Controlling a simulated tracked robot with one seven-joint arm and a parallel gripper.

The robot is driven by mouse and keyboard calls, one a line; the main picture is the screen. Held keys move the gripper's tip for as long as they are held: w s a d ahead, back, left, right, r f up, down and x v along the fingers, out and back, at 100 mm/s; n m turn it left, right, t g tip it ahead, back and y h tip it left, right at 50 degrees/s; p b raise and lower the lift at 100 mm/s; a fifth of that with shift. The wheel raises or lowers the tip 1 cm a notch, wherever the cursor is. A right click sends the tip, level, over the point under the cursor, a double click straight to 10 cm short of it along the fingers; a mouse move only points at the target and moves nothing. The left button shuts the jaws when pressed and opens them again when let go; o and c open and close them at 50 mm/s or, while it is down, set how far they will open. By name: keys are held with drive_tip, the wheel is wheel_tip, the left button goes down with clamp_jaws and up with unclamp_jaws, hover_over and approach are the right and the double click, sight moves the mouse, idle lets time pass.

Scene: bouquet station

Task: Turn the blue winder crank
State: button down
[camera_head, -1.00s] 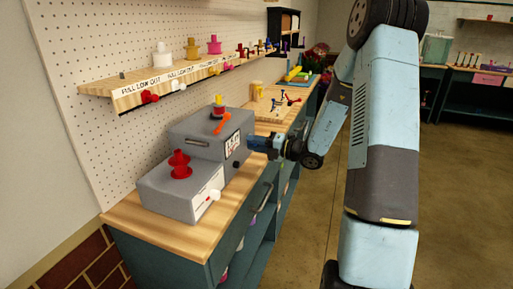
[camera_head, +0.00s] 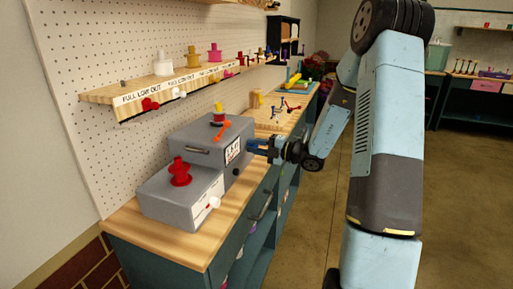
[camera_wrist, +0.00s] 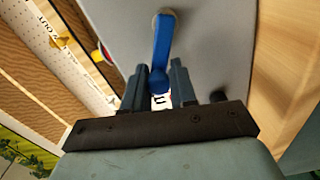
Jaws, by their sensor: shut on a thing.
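The blue winder crank (camera_wrist: 162,40) shows in the wrist view as a blue arm hanging from a round pivot on a grey face. My gripper (camera_wrist: 162,88) has its two dark fingers on either side of the crank's lower end and is shut on it. The fingers hide part of that end. In the head view my gripper (camera_head: 258,147) is at the right side of the taller grey box (camera_head: 200,143). The crank cannot be made out clearly there.
A lower grey box (camera_head: 170,202) with a red spool (camera_head: 180,174) and white knob stands nearer on the wooden bench (camera_head: 165,237). An orange handle (camera_head: 221,131) lies on the taller box. A shelf of spools (camera_head: 160,88) hangs above. Open floor (camera_head: 300,240) lies right.

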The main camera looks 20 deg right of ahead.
drive_tip(key=shift+w+d, duration=0.1)
drive_tip(key=shift+d, duration=0.05)
drive_tip(key=c, duration=1.2)
unclamp_jaws()
drive_tip(key=shift+o, duration=1.3)
drive_tip(key=v, duration=1.3)
drive_tip(key=shift+s+d, duration=0.25)
drive_tip(key=shift+d, duration=0.05)
drive_tip(key=shift+f, duration=0.1)
